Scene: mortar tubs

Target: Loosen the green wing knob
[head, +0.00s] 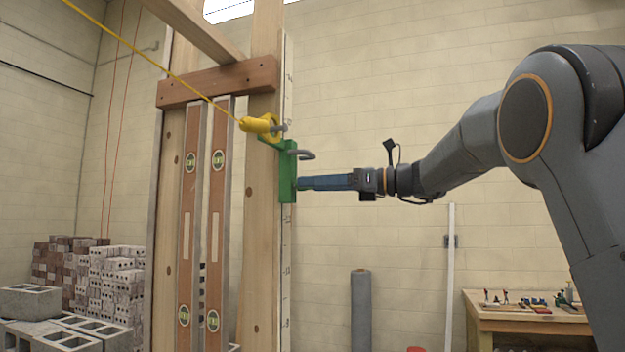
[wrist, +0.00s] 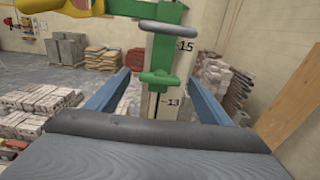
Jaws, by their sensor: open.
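The green wing knob (wrist: 160,78) shows in the wrist view on the front of a post with a number scale, between the marks 15 and 13. It looks roughly level, wings out to left and right. It belongs with a green bracket (head: 287,168) clamped on the post in the head view, where the knob itself is mostly hidden by my fingers. My gripper (head: 301,183) is level and close in front of the bracket. In the wrist view my blue fingers (wrist: 160,84) are open, one on each side of the knob. I cannot tell whether either touches it.
Two spirit levels (head: 218,200) stand left of the post. A workbench (head: 535,320) is at right.

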